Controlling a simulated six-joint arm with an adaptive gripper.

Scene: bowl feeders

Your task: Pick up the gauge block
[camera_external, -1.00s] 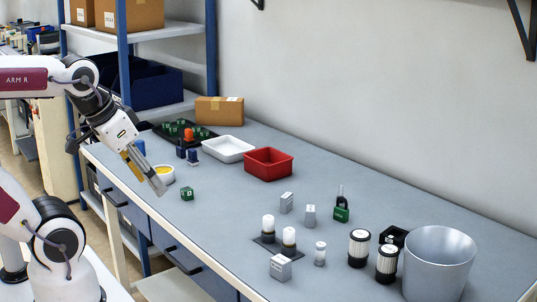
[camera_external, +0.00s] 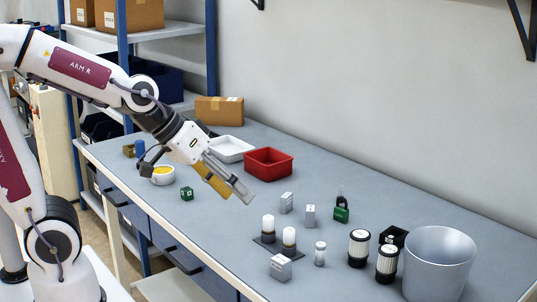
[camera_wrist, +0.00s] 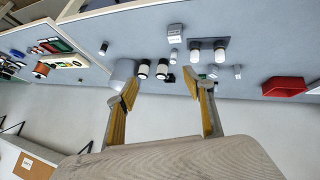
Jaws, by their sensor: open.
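Three grey metal blocks stand on the bench in the external view: an upright grey block (camera_external: 286,202), a second upright block (camera_external: 310,216), and a wider block (camera_external: 280,268) near the front edge. All carry faint markings; I cannot tell which is the gauge block. In the wrist view the wider block (camera_wrist: 175,33) and the two smaller blocks (camera_wrist: 238,72) (camera_wrist: 212,71) show beyond the fingers. My gripper (camera_external: 240,192) is open and empty, above the bench and left of the blocks. Its spread fingers (camera_wrist: 164,88) also show in the wrist view.
A black plate with two white-topped cylinders (camera_external: 268,224) sits among the blocks. A small pale cylinder (camera_external: 320,253), a green padlock (camera_external: 341,214), filters (camera_external: 359,247) and a metal bucket (camera_external: 438,260) stand rightward. A red bin (camera_external: 268,164) is behind my gripper.

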